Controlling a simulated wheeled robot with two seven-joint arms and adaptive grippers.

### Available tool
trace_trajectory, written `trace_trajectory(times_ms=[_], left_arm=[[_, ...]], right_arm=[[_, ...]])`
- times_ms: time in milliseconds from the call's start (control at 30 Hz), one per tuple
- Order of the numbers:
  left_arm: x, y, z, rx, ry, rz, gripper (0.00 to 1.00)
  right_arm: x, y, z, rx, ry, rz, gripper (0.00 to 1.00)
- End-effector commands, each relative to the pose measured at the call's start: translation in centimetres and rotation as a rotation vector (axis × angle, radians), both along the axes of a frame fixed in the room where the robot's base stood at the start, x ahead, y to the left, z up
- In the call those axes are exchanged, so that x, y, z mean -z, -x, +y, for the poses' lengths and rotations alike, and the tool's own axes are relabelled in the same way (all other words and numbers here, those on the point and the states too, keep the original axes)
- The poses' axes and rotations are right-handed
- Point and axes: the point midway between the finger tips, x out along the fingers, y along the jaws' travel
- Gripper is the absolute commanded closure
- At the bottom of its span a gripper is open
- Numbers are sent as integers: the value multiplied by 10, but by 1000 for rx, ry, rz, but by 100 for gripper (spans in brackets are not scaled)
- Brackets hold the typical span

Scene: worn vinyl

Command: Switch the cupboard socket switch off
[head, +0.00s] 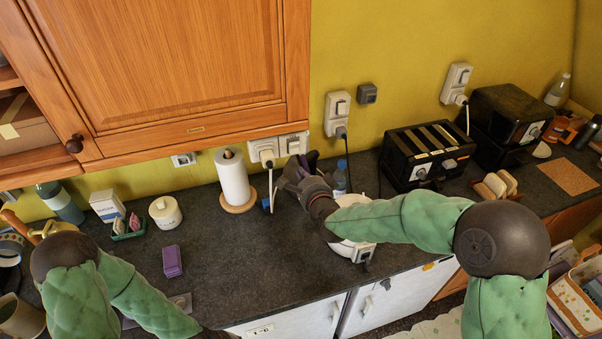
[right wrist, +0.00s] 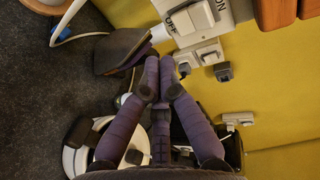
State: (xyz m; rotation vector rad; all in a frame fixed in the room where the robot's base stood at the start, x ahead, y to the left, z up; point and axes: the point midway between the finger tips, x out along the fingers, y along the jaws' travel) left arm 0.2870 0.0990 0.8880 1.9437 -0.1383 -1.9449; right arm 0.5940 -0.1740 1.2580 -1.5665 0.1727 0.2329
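The cupboard socket (head: 278,147) is a white wall unit just under the wooden cupboard (head: 180,60). A plug with a white cable (head: 271,190) sits in its left part. In the right wrist view, a white plate with a large switch (right wrist: 194,17) shows at the top, marked OFF on its left and ON on its right. I cannot tell which way the switch is set. My right gripper (head: 297,178) is just below and right of the socket, with a visible gap in the wrist view. Its purple fingers (right wrist: 159,72) are drawn together and hold nothing. My left gripper is out of view.
A paper towel roll (head: 232,178) stands left of the socket. A clear bottle (head: 340,178) and a white round appliance (head: 345,245) are near my right gripper. A black toaster (head: 427,153) is farther right.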

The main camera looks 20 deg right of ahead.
Motion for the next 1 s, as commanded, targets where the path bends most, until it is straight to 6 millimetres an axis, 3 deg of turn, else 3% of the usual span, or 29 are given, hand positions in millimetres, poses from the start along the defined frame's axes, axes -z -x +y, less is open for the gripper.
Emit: trace_trajectory(times_ms=[500,1000], left_arm=[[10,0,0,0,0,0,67],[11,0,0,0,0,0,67]], right_arm=[[1,69,-3,0,0,0,100],[1,77,-3,0,0,1,100]])
